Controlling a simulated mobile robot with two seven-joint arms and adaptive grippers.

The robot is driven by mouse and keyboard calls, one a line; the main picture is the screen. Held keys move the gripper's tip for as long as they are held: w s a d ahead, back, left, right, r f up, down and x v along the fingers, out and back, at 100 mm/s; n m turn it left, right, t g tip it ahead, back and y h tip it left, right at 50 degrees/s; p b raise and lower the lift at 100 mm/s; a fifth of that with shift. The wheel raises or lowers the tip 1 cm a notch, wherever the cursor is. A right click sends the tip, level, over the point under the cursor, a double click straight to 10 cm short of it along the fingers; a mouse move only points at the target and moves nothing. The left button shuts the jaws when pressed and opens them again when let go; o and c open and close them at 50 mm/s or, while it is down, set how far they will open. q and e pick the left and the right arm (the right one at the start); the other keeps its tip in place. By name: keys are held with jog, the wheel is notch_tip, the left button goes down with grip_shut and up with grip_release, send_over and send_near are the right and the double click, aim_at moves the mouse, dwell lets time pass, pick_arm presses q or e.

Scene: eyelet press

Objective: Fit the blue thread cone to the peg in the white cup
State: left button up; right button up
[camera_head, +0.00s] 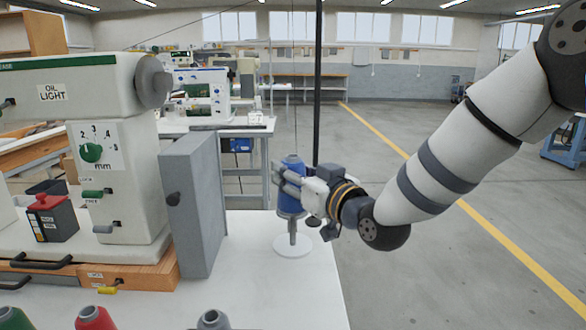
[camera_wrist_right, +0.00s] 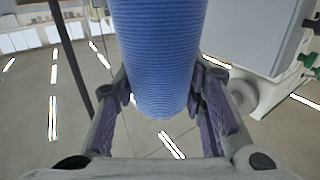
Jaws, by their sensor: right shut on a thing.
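The blue thread cone (camera_head: 291,199) is upright in my right gripper (camera_head: 288,186). In the right wrist view the cone (camera_wrist_right: 160,60) fills the upper middle, with the gripper's fingers on both sides of it. A pale, cup-like rim (camera_head: 291,213) shows just under the cone, on top of a grey post (camera_head: 292,232) that rises from a round white base (camera_head: 280,249) on the table. The cone looks in line with the post. The peg itself is hidden, and I cannot tell whether the cone is around it or above it. My left gripper is not in view.
A grey upright panel (camera_head: 196,205) and a large sewing machine (camera_head: 115,150) stand left of the cone. Other cones, one green, one red (camera_head: 95,318) and one grey (camera_head: 213,319), stand at the front edge. The white table (camera_head: 290,300) is clear in front of the post.

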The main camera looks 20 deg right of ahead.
jog(key=shift+r, duration=0.1)
dwell(0.3)
pick_arm(q)
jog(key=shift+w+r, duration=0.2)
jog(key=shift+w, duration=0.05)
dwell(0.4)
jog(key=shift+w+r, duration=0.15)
jog(key=shift+p, duration=0.3)
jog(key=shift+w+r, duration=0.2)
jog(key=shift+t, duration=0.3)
pick_arm(e)
jog(key=shift+f, duration=0.45)
dwell(0.4)
